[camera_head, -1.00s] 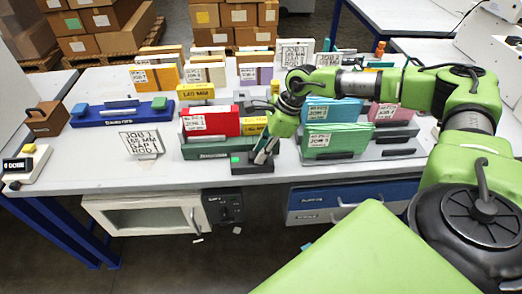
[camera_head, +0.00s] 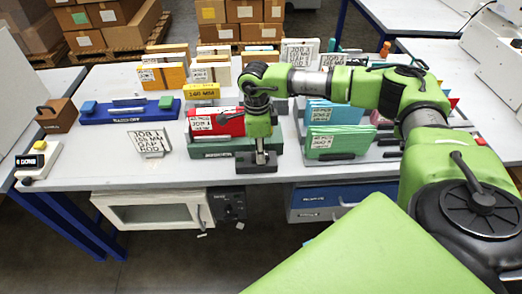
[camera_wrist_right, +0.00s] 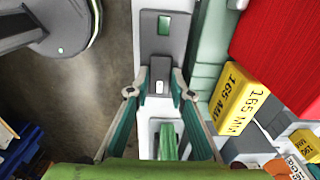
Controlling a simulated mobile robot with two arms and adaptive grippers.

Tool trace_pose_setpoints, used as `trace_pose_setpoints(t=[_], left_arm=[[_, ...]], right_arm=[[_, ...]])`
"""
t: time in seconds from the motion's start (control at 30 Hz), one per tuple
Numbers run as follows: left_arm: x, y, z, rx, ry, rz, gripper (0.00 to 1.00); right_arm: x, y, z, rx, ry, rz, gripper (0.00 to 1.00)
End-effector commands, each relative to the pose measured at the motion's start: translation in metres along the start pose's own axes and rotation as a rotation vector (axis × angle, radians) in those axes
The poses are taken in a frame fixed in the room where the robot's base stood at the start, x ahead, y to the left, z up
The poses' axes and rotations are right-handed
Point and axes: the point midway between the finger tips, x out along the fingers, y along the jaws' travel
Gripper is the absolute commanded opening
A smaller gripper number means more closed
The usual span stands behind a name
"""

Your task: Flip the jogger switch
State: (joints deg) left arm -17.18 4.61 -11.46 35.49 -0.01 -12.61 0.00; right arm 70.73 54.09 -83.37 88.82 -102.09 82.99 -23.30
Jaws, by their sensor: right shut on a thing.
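The jogger switch is a small dark box (camera_head: 240,168) at the front edge of the table, before the dark green jogger tray (camera_head: 215,152). In the right wrist view the box (camera_wrist_right: 163,40) shows a lit green square and a small white switch piece (camera_wrist_right: 159,87). My right gripper (camera_head: 262,162) points down onto the box. In the wrist view its two fingertips (camera_wrist_right: 160,75) stand on either side of the box's narrow part around the white piece, shut on it. The fingers partly cover the box in the head view. My left gripper is not in view.
A job card (camera_head: 150,143) stands to the left. Teal and green pads (camera_head: 338,140) stand to the right.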

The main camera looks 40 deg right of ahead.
Motion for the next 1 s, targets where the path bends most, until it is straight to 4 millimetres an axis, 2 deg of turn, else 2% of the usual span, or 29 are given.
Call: trace_pose_setpoints(t=[0.03,0.07,0.47,0.57,0.8,1.0], left_arm=[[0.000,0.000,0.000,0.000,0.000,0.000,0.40],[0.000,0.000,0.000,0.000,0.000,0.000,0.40],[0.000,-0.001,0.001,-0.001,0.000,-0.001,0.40],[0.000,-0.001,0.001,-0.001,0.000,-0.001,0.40],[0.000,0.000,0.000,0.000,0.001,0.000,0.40],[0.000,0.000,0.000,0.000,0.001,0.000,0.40]], right_arm=[[0.000,0.000,0.000,-0.001,-0.001,-0.001,0.00],[0.000,0.000,0.000,-0.001,-0.001,-0.001,0.28],[-0.005,0.000,0.000,-0.001,-0.002,-0.001,0.28],[-0.017,-0.001,0.001,-0.001,-0.004,-0.002,0.28],[-0.067,-0.001,0.001,-0.002,-0.004,-0.003,0.28],[-0.103,-0.001,0.001,-0.002,-0.002,-0.002,0.28]])
